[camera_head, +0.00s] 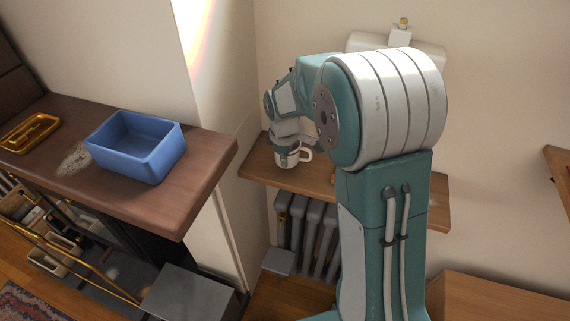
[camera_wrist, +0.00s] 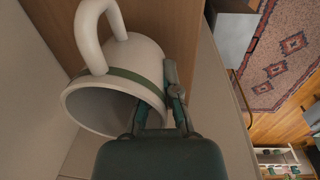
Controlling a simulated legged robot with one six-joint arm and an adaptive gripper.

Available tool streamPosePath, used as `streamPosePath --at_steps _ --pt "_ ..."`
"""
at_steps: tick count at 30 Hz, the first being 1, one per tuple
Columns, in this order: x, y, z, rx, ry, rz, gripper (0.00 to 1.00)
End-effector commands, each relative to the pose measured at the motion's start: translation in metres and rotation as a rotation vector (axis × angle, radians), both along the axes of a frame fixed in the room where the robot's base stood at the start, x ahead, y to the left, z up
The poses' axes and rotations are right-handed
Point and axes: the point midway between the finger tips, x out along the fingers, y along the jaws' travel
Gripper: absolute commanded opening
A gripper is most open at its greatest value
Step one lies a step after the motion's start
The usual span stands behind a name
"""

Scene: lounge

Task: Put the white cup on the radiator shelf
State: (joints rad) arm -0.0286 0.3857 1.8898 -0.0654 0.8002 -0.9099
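The white cup (camera_head: 284,161) has a green band and a handle on its right side in the head view. It is upright at the left end of the wooden radiator shelf (camera_head: 318,182) and appears to touch it. In the wrist view the cup (camera_wrist: 142,57) fills the upper left, with its open mouth facing the camera. My gripper (camera_head: 287,142) points down at the cup's rim. In the wrist view my gripper (camera_wrist: 161,93) has one finger inside the cup and one outside, closed on its wall. The cup's base contact is partly hidden.
A grey radiator (camera_head: 309,231) stands under the shelf. At left, a dark wooden counter (camera_head: 205,160) holds a blue bin (camera_head: 128,165) and a yellow tray (camera_head: 30,133). A wall corner lies close to the shelf's left end. My arm hides much of the shelf's right part.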

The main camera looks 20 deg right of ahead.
Motion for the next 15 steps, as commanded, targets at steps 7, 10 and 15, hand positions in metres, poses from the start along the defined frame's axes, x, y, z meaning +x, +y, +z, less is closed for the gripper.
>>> streamPosePath --at_steps 7,10,15 --pt "-0.001 0.000 -0.019 0.000 -0.001 -0.001 0.00" --pt "-0.001 0.001 -0.019 -0.001 0.000 -0.001 0.00" --pt "-0.001 0.001 -0.021 -0.001 0.001 -0.001 0.25"
